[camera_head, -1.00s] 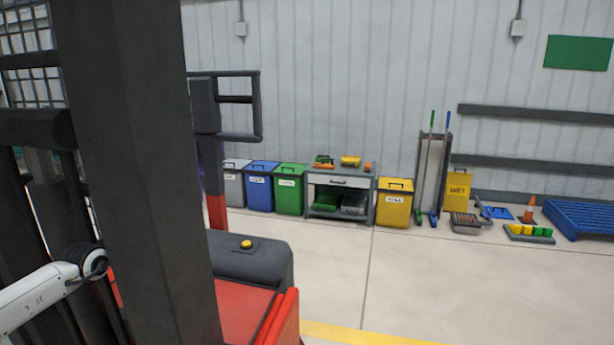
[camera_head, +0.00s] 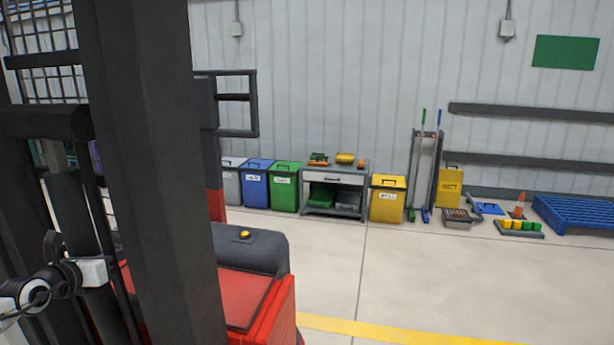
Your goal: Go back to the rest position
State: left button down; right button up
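Part of my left arm, white with black joints, comes in at the lower left beside a forklift's dark mast (camera_head: 150,180). No gripper fingers can be made out on it. My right arm and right gripper are outside the picture. No held object shows.
The forklift's red body (camera_head: 265,310) stands close in front. Along the back wall are a grey bin (camera_head: 232,184), blue bin (camera_head: 256,190), green bin (camera_head: 285,190), grey workbench (camera_head: 335,178), yellow bin (camera_head: 387,203) and blue pallet (camera_head: 580,216). The floor between is clear.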

pick_arm(q)
jog(key=s+d+f+n, duration=0.3)
jog(key=s+f+n, duration=0.3)
jog(key=s+f, duration=0.15)
jog(key=s+d+f+n, duration=0.3)
jog(key=s+f+n, duration=0.2)
jog(key=s+f, duration=0.3)
jog(key=s+f+n+g, duration=0.2)
jog(key=s+f+n, duration=0.3)
jog(key=s, duration=0.4)
jog(key=s+f+n+g+y, duration=0.1)
jog(key=s+f+n+g, duration=0.3)
jog(key=s, duration=0.5)
jog(key=s+f+n+g, duration=0.1)
jog(key=s+f+n, duration=0.45)
jog(key=s, duration=0.35)
jog(key=s+d+f+n+t+h, duration=0.1)
jog(key=d+n, duration=0.7)
jog(key=d, duration=1.2)
jog(key=shift+s+d+f, duration=0.15)
jog(key=shift+d+f, duration=0.25)
